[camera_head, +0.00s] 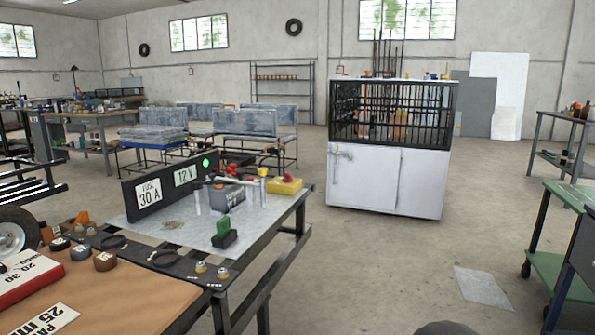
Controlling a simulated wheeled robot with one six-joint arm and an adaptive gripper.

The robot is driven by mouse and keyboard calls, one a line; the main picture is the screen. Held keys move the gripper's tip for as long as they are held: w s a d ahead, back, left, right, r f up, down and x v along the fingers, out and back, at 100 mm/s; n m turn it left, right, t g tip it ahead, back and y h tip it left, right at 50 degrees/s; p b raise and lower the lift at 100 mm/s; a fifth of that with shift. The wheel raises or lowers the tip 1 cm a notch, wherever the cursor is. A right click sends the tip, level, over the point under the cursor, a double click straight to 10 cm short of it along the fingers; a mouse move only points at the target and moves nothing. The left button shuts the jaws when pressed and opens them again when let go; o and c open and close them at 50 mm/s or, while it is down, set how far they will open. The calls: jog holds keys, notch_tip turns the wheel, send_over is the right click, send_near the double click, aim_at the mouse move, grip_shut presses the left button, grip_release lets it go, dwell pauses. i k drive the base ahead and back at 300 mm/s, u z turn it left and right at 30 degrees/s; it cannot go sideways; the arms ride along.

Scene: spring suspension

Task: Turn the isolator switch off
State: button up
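A yellow box with a red knob on top (285,185) sits at the far right end of the grey metal bench top (165,235); it looks like the isolator switch. The knob is too small to tell which way it is turned. A black panel (160,187) behind it carries the labels "FUSE 30 A" and "12 V", with a green light (206,162) showing. My gripper is not in view.
A green block on a black base (223,233) and grey posts (197,198) stand on the bench. A brown worktop (120,295) with rolls and boxes is in front. A white cabinet (385,180) stands behind. A green cart (560,270) is at right; the floor between is mostly clear.

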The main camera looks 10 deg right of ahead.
aim_at(288, 178)
jog(key=z, duration=0.55)
jog(key=i, duration=1.55)
jog(key=z, duration=0.2)
